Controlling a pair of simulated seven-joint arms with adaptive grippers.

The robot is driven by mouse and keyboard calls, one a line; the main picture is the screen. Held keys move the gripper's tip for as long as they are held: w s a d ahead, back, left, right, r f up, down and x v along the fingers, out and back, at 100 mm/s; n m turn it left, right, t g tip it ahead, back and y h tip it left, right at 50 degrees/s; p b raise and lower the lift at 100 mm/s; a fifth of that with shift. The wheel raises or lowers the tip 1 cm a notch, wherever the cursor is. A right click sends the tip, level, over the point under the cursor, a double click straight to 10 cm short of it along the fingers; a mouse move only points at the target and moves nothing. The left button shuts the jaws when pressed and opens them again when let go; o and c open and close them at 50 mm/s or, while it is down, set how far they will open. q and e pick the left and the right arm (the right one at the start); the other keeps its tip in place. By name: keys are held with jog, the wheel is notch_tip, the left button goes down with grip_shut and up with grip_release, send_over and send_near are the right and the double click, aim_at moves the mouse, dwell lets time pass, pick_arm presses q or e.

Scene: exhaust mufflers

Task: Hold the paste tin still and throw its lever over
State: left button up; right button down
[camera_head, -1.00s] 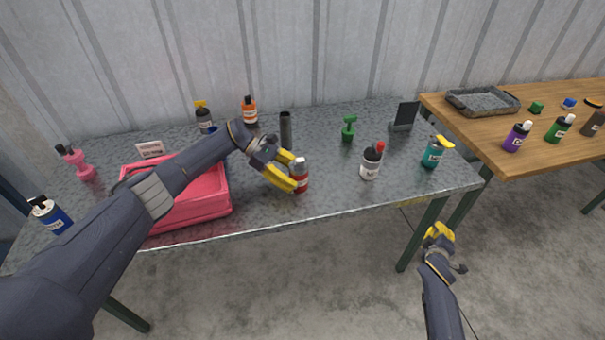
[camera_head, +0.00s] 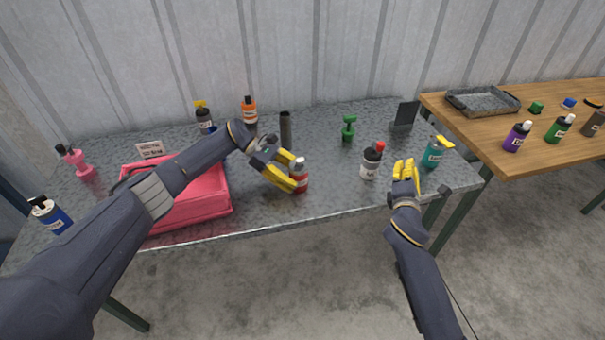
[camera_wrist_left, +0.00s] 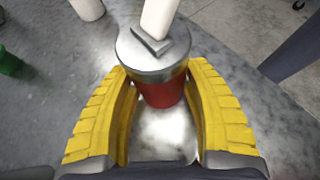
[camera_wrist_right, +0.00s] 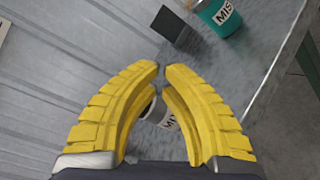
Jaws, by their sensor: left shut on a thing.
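The paste tin (camera_head: 300,178) is a small red can with a grey metal top, standing upright near the front edge of the grey table. In the left wrist view, its white lever (camera_wrist_left: 160,18) rises from the grey top and leans away toward the top of the picture. My left gripper (camera_head: 297,178) is shut on the tin's red body (camera_wrist_left: 162,92), one yellow finger on each side. My right gripper (camera_head: 404,165) is over the table's right front part, well right of the tin. Its fingertips are together and it holds nothing.
A teal bottle (camera_head: 433,153) is just right of that gripper. A pink bin (camera_head: 205,205) lies under my left arm. A green part (camera_head: 348,128) and dark cylinder (camera_head: 286,128) stand behind.

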jog(key=s+a+n+g+y, duration=0.1)
jog(key=s+a+n+y, duration=0.2)
jog(key=s+a+n, duration=0.2)
jog(key=s+a+n+g+y, duration=0.1)
jog(key=s+a+n+y, duration=0.2)
jog(key=a, duration=0.9)
jog(key=s+a+n+y, duration=0.2)
jog(key=s+a+n, duration=0.6)
jog(key=n, duration=0.2)
jog(key=shift+s+a+f+g+y, duration=0.15)
jog(key=shift+s+f+g+y, duration=0.1)
jog(key=shift+f+g+y, duration=0.15)
send_near(299, 165)
jog(key=f, duration=0.1)
jog(key=w+f, duration=0.1)
jog(key=f, duration=0.1)
jog(key=shift+w+a+f, duration=0.35)
jog(key=shift+w, duration=0.05)
jog(key=shift+w+a+r, duration=0.15)
jog(key=shift+w+r, duration=0.1)
jog(key=shift+w, duration=0.2)
jog(key=shift+w+a+r, duration=0.15)
jog(key=shift+w+r, duration=0.15)
jog(key=shift+w, duration=0.1)
jog(key=shift+w+a+r, duration=0.25)
jog(key=shift+w+r, duration=0.25)
jog(key=shift+w, duration=0.3)
